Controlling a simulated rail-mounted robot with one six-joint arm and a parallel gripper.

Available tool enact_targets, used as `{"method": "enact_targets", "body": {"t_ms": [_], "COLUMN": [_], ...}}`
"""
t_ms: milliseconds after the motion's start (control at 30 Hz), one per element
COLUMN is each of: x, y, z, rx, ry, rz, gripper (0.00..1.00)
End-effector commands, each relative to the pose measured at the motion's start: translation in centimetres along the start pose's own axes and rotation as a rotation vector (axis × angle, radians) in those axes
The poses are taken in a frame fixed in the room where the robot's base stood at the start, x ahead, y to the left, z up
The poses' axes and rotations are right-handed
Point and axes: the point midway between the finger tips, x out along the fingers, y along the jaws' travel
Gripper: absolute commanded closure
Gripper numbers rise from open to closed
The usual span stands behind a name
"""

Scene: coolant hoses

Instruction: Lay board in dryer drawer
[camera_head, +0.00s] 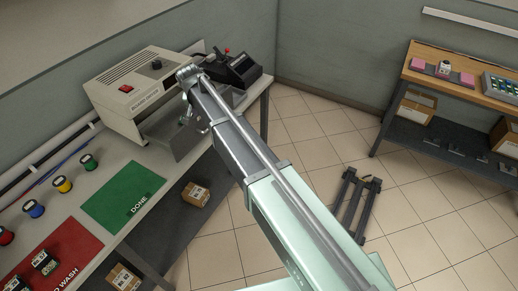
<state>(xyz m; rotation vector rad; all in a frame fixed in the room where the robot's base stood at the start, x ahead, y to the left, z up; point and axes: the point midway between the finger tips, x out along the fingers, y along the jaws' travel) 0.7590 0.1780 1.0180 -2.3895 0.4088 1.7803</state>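The dryer (133,88) is a beige box with a vented top, a red switch and a black knob, at the back of the left bench. A grey metal panel (172,138) stands out at its front, partly behind my arm; I cannot tell whether the drawer is open. Two small dark boards, one nearer the middle (45,262) and one at the picture's edge (15,285), lie on the red wash mat (72,243). My arm crosses the picture diagonally up to the dryer's right side.
A green DONE mat (122,196) lies empty on the bench. Several coloured spools stand along the left wall. A black device (232,70) with a red-tipped lever stands right of the dryer. A wooden bench (455,78) with pink blocks is at right. Black rails (355,205) lie on the tiled floor.

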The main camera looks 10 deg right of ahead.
Motion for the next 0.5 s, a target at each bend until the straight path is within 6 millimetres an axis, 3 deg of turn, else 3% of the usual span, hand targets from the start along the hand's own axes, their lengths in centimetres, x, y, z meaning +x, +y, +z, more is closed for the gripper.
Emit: {"method": "enact_targets", "body": {"t_ms": [33, 100, 200, 333, 400, 500], "x": [-0.7, -1.6, -3.2, -4.7, -5.0, -4.9], "y": [6.0, 12.8, 20.2, 25.0, 25.8, 25.9], "z": [4.1, 9.2, 16.3, 22.2, 23.3, 23.2], "rx": [-0.027, -0.090, -0.179, -0.262, -0.283, -0.291], "ry": [-0.042, -0.114, -0.205, -0.274, -0.288, -0.292], "rz": [0.006, -0.001, -0.033, -0.080, -0.093, -0.097], "gripper": [0.43, 0.43, 0.43, 0.43, 0.43, 0.43]}}
